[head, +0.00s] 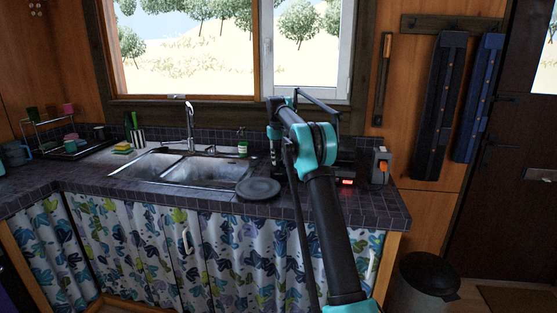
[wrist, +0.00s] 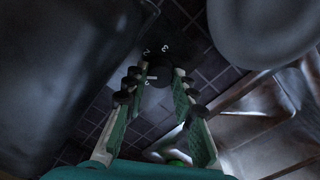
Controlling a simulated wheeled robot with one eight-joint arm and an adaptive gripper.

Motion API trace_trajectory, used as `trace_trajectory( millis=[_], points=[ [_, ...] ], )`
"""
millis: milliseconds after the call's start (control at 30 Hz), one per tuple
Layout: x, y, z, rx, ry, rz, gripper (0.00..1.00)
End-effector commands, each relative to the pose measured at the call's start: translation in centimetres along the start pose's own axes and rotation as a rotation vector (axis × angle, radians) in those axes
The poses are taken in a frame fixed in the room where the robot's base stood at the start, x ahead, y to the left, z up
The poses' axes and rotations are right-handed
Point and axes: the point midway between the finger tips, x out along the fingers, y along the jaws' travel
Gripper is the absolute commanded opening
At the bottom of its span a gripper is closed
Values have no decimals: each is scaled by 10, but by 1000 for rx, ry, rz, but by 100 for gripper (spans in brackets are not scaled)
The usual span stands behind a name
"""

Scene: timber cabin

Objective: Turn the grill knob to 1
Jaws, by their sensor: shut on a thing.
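In the wrist view the grill knob (wrist: 158,64) is a dark round piece between the tips of my gripper (wrist: 156,80). The white figures 2 and 3 show near its far side, and a small white mark shows nearer the fingers. I cannot tell which figure the knob points to. My gripper is shut on the knob, one finger on each side. A large dark smooth surface (wrist: 60,60), perhaps the grill body, fills the left of this view. In the head view the dark grill (head: 345,170) is mostly hidden behind my arm, and the knob is hidden.
A dark round plate (head: 258,189) lies on the tiled counter (head: 215,195). The metal sink (head: 215,168) is left of my arm. A green bottle (head: 242,146) stands behind the sink. A grey and orange appliance (head: 380,166) stands at the counter's right end.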

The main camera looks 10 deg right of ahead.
Motion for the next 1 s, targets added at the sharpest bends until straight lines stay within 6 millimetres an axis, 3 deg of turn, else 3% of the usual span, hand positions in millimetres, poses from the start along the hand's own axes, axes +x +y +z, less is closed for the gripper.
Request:
trace_trajectory(
  millis=[67, 100, 267, 633, 1000],
  points=[
    [0, 0, -1, -1, 3, 0, 0],
    [0, 0, -1, -1, 3, 0, 27],
    [0, 0, 0, -1, 2, 0, 47],
    [-5, 0, 0, -1, 1, 0, 47],
    [-56, 0, -1, -1, 1, 0, 47]
  ],
)
